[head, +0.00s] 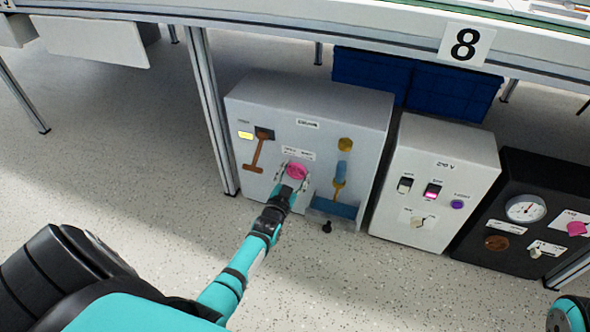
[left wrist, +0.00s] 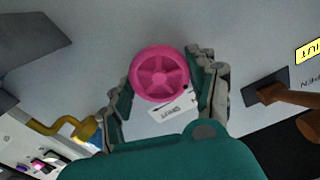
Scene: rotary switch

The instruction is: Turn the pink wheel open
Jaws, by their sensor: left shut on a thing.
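The pink wheel (head: 297,171) is mounted on the front of the large grey box (head: 355,108) under the table. In the left wrist view the pink wheel (left wrist: 160,76) shows its spokes and round rim facing me. My left gripper (head: 292,180) is at the wheel, with one finger on each side of the rim. The fingers (left wrist: 164,83) are shut on the wheel in the left wrist view. A white label with dark print is partly hidden behind the wheel. My right gripper is not in view.
The box also carries a brown lever (head: 257,152) at left and a yellow-and-blue handle (head: 341,175) at right. A white switch box (head: 435,180) and a black gauge box (head: 535,185) stand to the right. A table leg (head: 212,110) rises beside the box. The floor in front is mostly clear.

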